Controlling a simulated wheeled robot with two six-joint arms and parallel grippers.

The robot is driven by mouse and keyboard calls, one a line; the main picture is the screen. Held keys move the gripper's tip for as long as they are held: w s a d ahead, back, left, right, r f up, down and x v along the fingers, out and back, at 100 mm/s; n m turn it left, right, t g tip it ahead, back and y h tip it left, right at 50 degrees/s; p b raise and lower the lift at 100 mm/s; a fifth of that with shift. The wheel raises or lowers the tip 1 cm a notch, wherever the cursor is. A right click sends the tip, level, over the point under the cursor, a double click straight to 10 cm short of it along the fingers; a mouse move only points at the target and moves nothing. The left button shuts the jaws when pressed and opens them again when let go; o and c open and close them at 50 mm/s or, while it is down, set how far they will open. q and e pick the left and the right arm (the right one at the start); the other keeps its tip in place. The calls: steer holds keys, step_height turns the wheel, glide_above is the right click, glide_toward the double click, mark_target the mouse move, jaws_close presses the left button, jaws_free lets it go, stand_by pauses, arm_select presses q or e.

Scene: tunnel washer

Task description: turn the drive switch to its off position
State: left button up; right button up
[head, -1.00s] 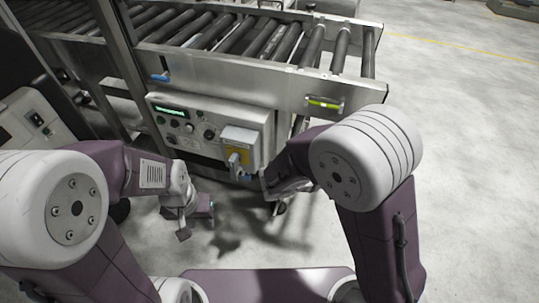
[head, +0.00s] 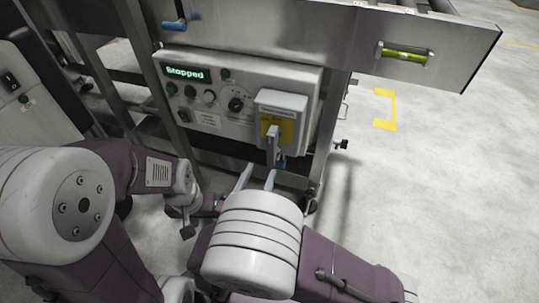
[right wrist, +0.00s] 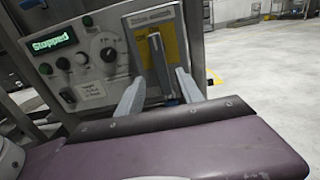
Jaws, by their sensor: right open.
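A grey switch box (head: 283,103) with a yellow plate is on the right of the control panel (head: 213,116). Its grey lever handle (head: 273,143) hangs about upright over the plate, with a blue piece at its lower end. In the right wrist view the handle (right wrist: 157,62) shows between my fingertips in the picture. My right gripper (head: 256,178) is open and empty, just below and in front of the handle; contact is not visible. My left gripper (head: 196,211) is low at the left, well away from the box; its jaws are unclear.
The panel display (head: 188,74) reads "Stopped". A black rotary knob (head: 236,104) and several buttons sit left of the box. The floor at the right is clear.

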mark_target(270, 152)
steer(key=b+x, duration=0.4)
steer(key=x, duration=0.4)
steer(key=shift+w+d+f, duration=0.1)
steer(key=shift+w+d, duration=0.05)
steer(key=shift+w, duration=0.35)
jaws_close()
stand_by(0.8)
